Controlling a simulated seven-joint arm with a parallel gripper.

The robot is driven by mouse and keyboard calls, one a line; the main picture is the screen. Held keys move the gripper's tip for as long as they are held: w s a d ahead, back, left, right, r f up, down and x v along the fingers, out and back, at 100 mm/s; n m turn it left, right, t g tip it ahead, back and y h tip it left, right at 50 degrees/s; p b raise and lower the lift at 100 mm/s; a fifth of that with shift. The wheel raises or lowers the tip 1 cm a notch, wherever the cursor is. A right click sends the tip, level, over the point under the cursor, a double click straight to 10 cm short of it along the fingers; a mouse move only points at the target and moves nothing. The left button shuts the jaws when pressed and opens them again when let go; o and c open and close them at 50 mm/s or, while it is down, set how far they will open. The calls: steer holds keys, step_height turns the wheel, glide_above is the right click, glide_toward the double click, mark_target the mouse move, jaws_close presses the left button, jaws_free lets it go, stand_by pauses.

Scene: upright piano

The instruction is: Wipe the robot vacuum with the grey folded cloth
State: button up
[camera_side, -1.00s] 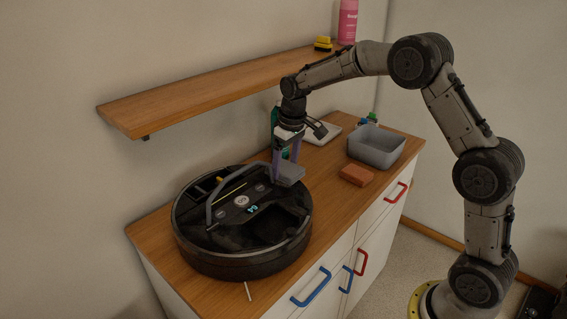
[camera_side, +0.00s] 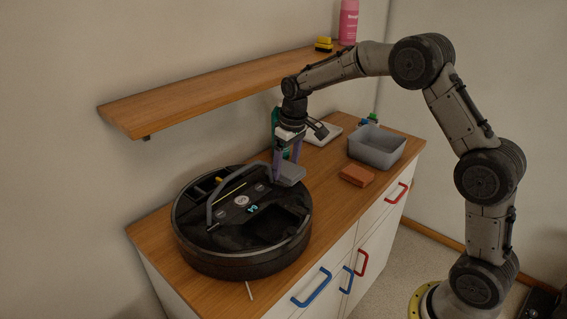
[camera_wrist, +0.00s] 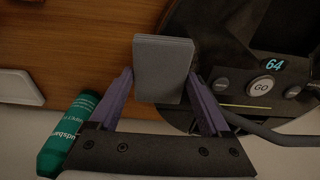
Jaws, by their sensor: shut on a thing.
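The robot vacuum (camera_side: 240,244) is a large black disc with a curved handle and a lit display, lying on the wooden counter at the left in the side view. In the wrist view its top (camera_wrist: 232,60) fills the right side, with a GO button. The grey folded cloth (camera_side: 290,173) is a small flat block in my gripper (camera_side: 284,178). In the wrist view the cloth (camera_wrist: 163,68) sits between the two purple fingers of my gripper (camera_wrist: 163,88), which is shut on it. The cloth is at the vacuum's far right edge; I cannot tell whether it touches.
An orange-brown block (camera_side: 357,175) and a grey bin (camera_side: 376,147) stand to the right on the counter (camera_side: 325,205). A green bottle (camera_wrist: 68,135) is close to my gripper. A wall shelf (camera_side: 220,88) hangs behind, holding a pink bottle (camera_side: 348,22) and a yellow-black item (camera_side: 323,44).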

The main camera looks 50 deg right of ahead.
steer(key=shift+w+f, duration=0.15)
steer(key=shift+w, duration=0.9)
steer(key=shift+s, duration=1.15)
steer(key=shift+w+r, duration=0.2)
steer(key=shift+w, duration=0.95)
steer(key=shift+s, duration=1.1)
steer(key=shift+r, duration=3.95)
